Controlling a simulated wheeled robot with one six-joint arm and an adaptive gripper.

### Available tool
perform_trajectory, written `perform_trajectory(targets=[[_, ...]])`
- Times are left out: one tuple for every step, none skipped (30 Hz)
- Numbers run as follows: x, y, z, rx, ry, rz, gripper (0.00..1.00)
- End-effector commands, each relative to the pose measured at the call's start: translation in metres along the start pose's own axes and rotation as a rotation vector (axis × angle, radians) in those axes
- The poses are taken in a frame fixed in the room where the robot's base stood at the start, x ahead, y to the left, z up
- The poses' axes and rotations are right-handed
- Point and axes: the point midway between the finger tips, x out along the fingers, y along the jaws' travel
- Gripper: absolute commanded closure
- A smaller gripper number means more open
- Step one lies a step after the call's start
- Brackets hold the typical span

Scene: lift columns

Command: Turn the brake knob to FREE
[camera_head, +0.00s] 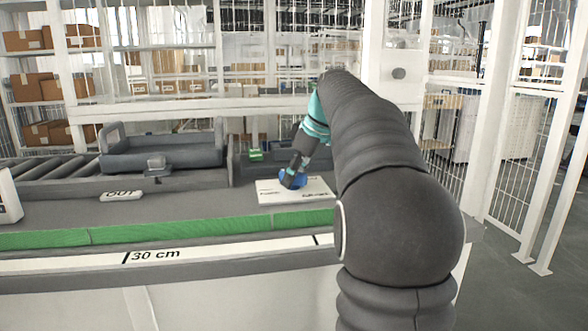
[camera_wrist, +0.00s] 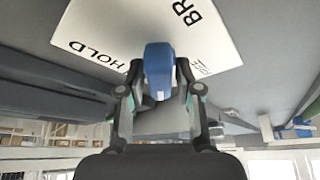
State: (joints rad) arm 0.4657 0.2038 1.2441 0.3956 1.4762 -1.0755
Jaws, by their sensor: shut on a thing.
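The blue brake knob (camera_head: 297,181) sits on a white label plate (camera_head: 320,187) on the grey bench. My gripper (camera_head: 291,173) reaches down to it from the upper right and partly covers it. In the wrist view my gripper (camera_wrist: 162,82) is shut on the knob (camera_wrist: 159,60), one finger on each side. The knob's long side runs up and down in that picture. The plate (camera_wrist: 215,45) shows "HOLD" to the knob's left and a cut-off "BR" at the upper right.
A grey tray (camera_head: 165,157) stands on the bench behind and left, near rollers (camera_head: 45,172). An "OUT" label (camera_head: 122,195) lies left of the plate. A green strip (camera_head: 160,230) and a "30 cm" scale (camera_head: 200,251) run along the front. A mesh fence (camera_head: 540,110) stands right.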

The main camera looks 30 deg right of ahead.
Motion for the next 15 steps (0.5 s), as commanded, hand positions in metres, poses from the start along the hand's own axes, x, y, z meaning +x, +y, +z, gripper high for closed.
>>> perform_trajectory(targets=[[0.0022, -0.0008, -0.0002, -0.045, -0.002, -0.032, 0.85], [0.0025, -0.0005, -0.0001, -0.077, -0.001, -0.047, 0.85], [0.0021, -0.0009, -0.0003, -0.113, 0.0, -0.064, 0.85], [0.0019, -0.0012, -0.0005, -0.138, 0.0, -0.076, 0.85], [0.0022, -0.0013, -0.0005, -0.158, 0.0, -0.086, 0.85], [0.0022, -0.0015, -0.0004, -0.179, 0.0, -0.096, 0.85], [0.002, -0.0018, -0.0004, -0.191, 0.0, -0.101, 0.85], [0.0018, -0.002, -0.0004, -0.198, 0.0, -0.105, 0.85], [0.0016, -0.0022, -0.0004, -0.203, 0.0, -0.107, 0.85], [0.0015, -0.0023, -0.0004, -0.204, 0.0, -0.107, 0.85], [0.0015, -0.0024, -0.0003, -0.204, 0.0, -0.107, 0.85], [0.0015, -0.0024, -0.0002, -0.203, -0.001, -0.107, 0.85], [0.0015, -0.0024, -0.0001, -0.203, -0.001, -0.107, 0.85], [0.0016, -0.0025, 0.0, -0.202, -0.001, -0.107, 0.85], [0.0016, -0.0024, 0.0001, -0.202, -0.001, -0.107, 0.85]])
